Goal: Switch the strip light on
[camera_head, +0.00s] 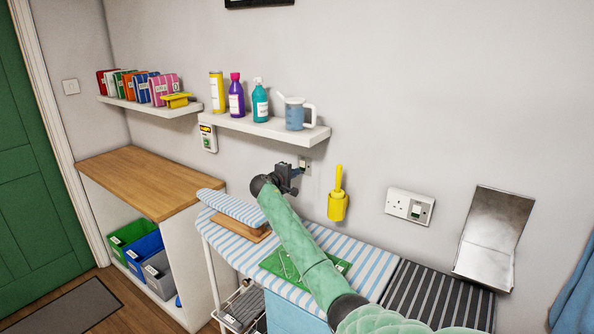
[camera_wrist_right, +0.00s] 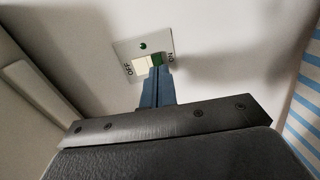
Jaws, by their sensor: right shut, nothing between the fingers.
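A small wall switch plate (camera_head: 305,164) is under the right end of the bottle shelf, partly hidden by my right gripper (camera_head: 296,171). In the right wrist view the plate (camera_wrist_right: 125,49) has a white rocker part (camera_wrist_right: 141,66) beside OFF, a green part (camera_wrist_right: 157,59) beside ON, and a green dot. My right gripper (camera_wrist_right: 157,72) is shut and empty, its fingertips at the green ON end. They overlap its lower edge; whether they touch or press is unclear. No strip light can be made out. My left gripper is out of view.
The shelf (camera_head: 265,131) with bottles and a jug is just above my right gripper. A yellow holder (camera_head: 338,206) and a double socket (camera_head: 410,206) are on the wall to the right. A striped ironing surface (camera_head: 345,246) lies below my arm.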

